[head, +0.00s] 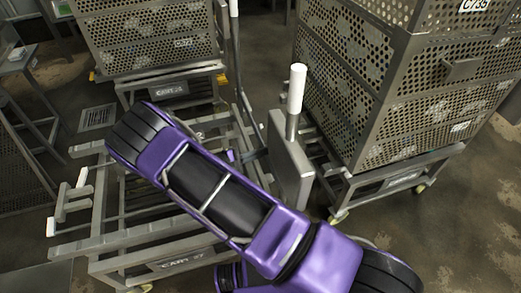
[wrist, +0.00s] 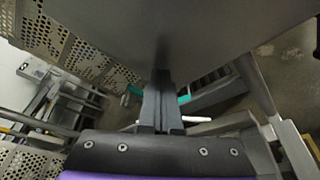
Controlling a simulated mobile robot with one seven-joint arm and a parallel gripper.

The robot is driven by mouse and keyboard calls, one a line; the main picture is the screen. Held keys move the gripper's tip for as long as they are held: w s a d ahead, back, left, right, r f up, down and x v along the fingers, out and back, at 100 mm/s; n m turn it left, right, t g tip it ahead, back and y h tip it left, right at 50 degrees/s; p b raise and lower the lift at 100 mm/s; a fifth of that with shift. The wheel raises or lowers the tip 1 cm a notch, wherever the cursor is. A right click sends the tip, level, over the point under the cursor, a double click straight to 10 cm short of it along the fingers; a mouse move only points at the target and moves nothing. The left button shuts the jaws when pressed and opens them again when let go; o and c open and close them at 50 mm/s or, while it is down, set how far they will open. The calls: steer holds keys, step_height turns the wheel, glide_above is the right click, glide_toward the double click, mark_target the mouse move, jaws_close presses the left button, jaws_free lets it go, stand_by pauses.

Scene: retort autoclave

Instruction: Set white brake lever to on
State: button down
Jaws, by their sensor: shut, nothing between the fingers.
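A white lever handle (head: 297,88) stands nearly upright on a grey metal post, beside a flat grey plate (head: 291,165) near the cart frame labelled CART 37. I cannot read its on or off marking. My purple arm crosses the head view in front of that frame and hides my gripper there. In the wrist view my gripper (wrist: 161,88) is shut and empty, its dark fingers together. A large smooth grey surface (wrist: 180,28) fills the top of that view, close to the fingertips. I cannot tell whether they touch it. The lever is not clearly seen in the wrist view.
The empty cart frame (head: 110,243) lies under and left of my arm, with white-tipped parts (head: 82,178) at its left. A tall perforated basket (head: 345,75) on a cart stands right of the lever. Another basket (head: 150,35) stands behind. Floor is clear at lower right.

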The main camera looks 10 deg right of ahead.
steer(key=x, duration=0.8)
steer(key=shift+s+r+p, duration=0.4)
steer(key=shift+s+r, duration=1)
steer(key=shift+s, duration=0.2)
steer(key=shift+s+r+m+t+b, duration=0.3)
steer(key=shift+r+m+t, duration=0.1)
steer(key=shift+m, duration=0.2)
steer(key=shift+s+d+r+m+t+h+b, duration=0.15)
steer(key=shift+s+r+m+t+h+b, duration=0.25)
steer(key=shift+s+m, duration=0.45)
steer(key=shift+s+d+r+m+t+h+b, duration=0.1)
steer(key=shift+s+d+r+m+t+b, duration=0.1)
steer(key=shift+s+r+m+b, duration=0.65)
steer(key=shift+w+f, duration=0.3)
